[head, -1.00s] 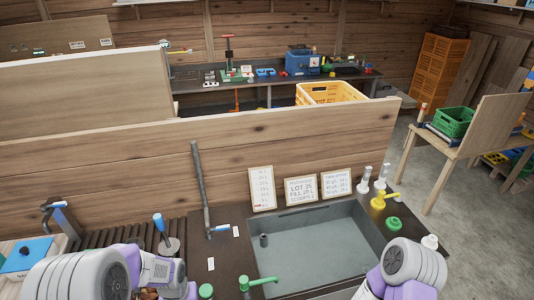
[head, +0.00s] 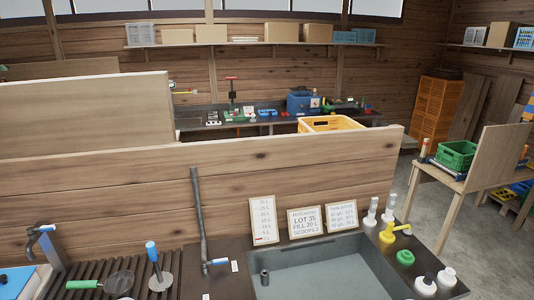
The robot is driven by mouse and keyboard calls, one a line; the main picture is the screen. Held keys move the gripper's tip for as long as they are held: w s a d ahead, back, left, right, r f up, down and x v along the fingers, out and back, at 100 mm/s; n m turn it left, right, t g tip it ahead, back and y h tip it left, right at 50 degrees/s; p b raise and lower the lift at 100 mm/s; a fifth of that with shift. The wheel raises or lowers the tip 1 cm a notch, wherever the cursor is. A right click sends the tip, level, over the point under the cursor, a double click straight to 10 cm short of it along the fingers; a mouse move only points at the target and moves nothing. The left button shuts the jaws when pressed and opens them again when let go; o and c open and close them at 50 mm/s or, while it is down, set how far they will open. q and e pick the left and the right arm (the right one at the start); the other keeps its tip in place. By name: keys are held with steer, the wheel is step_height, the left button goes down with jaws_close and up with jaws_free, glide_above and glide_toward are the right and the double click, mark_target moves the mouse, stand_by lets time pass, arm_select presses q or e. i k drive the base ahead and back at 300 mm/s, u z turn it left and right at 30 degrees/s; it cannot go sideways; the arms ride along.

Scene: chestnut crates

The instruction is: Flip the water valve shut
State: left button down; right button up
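A grey upright pipe (head: 199,215) stands against the wooden partition behind the counter. At its foot is a small valve with a blue lever (head: 218,262), which points sideways to the right, across the pipe. A small white tag (head: 234,266) lies beside the lever. The valve body is small, so I cannot tell its exact setting. Neither of my grippers shows in the head view, and nothing touches the lever.
A grey sink (head: 325,270) lies right of the pipe, with several signs behind it. A yellow pump-like item (head: 388,235), a green lid (head: 405,257) and white bottles (head: 447,278) stand at its right.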

mark_target(205, 265)
steer(key=u, duration=3.65)
steer(key=k, duration=1.55)
steer(key=z, duration=1.45)
steer(key=i, duration=0.55)
steer(key=z, duration=0.05)
